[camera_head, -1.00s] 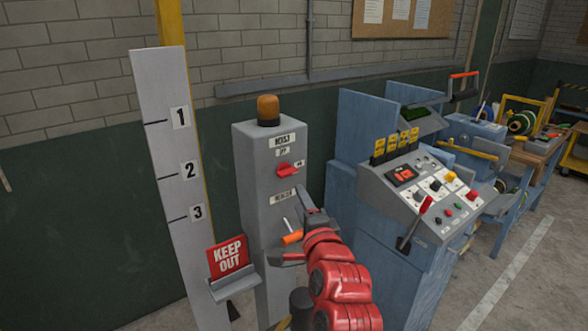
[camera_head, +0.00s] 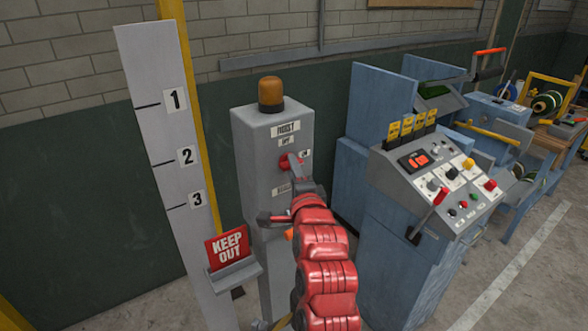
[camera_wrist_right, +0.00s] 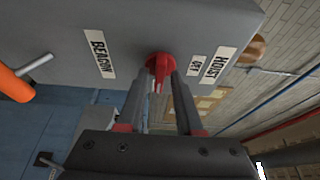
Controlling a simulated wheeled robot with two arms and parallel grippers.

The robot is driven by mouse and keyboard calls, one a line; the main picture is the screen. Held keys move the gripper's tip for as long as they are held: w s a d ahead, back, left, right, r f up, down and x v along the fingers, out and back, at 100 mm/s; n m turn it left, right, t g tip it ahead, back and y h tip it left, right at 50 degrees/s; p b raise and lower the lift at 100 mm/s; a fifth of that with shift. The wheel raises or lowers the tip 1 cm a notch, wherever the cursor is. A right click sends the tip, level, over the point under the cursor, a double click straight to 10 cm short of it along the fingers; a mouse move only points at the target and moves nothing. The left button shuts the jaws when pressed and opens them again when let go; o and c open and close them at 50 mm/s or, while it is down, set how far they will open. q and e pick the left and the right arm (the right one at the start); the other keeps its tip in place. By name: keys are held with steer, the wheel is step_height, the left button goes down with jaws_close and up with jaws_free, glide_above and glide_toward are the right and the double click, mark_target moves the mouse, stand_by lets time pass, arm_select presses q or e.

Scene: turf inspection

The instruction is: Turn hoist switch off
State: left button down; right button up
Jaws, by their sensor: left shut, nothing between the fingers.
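The hoist switch (camera_head: 283,161) is a red rotary knob on the front of a grey control box (camera_head: 253,150). In the right wrist view the knob (camera_wrist_right: 158,66) has its handle pointing away from the OFF label, toward the ON side. My right gripper (camera_head: 295,162) is at the knob. Its two fingers (camera_wrist_right: 158,88) stand apart, one on each side of the red handle; I cannot tell whether they touch it. My left gripper (camera_head: 262,324) barely shows at the bottom edge, low by the box, and is shut and empty.
An orange-handled beacon lever (camera_wrist_right: 15,85) sits below the switch. An amber beacon (camera_head: 271,92) tops the box. A numbered board (camera_head: 165,130) with a KEEP OUT sign (camera_head: 228,246) stands left. A control console (camera_head: 400,180) stands right.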

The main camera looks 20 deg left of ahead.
steer(key=shift+w, duration=0.1)
jaws_close()
steer(key=n+y+b, duration=0.3)
steer(key=n+b, duration=0.4)
steer(key=b, duration=0.3)
steer(key=n+g+y+b, duration=0.1)
steer(key=n+y+b, duration=0.1)
steer(key=n+b, duration=0.6)
steer(key=f+n+y+b, duration=0.1)
steer(key=n+y+b, duration=0.2)
steer(key=n+b, duration=0.4)
steer(key=shift+w+d+n+g+y+b, duration=0.3)
steer(key=shift+w+g+b, duration=0.1)
steer(key=shift+b, duration=3.15)
steer(key=shift+s, duration=0.1)
